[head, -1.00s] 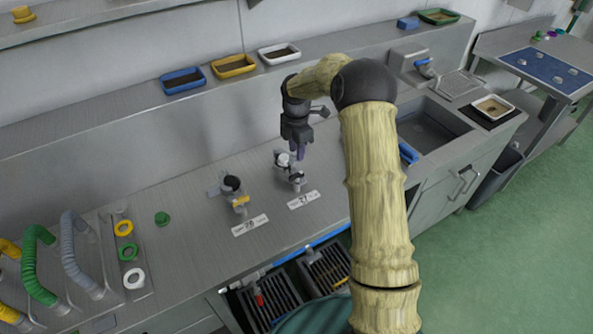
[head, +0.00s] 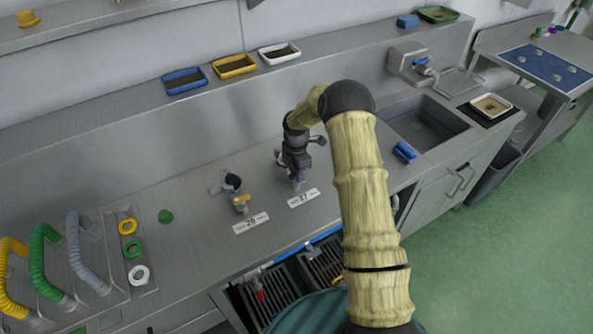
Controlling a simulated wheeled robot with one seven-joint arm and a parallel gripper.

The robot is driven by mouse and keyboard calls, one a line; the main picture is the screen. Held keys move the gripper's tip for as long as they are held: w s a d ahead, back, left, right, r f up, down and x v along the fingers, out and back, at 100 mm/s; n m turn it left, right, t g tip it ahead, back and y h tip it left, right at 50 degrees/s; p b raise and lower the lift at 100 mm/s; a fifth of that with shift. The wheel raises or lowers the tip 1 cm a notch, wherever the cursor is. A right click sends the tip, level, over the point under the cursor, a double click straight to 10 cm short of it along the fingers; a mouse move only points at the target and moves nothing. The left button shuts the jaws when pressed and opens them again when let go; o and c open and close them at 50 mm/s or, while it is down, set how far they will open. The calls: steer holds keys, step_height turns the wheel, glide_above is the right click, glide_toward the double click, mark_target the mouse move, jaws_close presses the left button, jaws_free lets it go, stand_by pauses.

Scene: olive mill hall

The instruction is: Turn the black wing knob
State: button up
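A black knob (head: 232,181) sits on top of a small grey and yellow fitting on the steel counter, behind a numbered label (head: 251,222). Its wing shape is too small to make out. To its right stands a second fitting, behind another numbered label (head: 303,198). My gripper (head: 297,182) points down over this right-hand fitting and covers most of it, including its top. The black knob is apart from my gripper, to its left. Whether the fingers are open, or touch the right-hand fitting, cannot be made out.
Small trays (head: 234,66) line the back ledge. A sink (head: 428,124) lies to the right, with a blue object (head: 404,152) beside it.

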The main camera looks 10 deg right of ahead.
jaws_close()
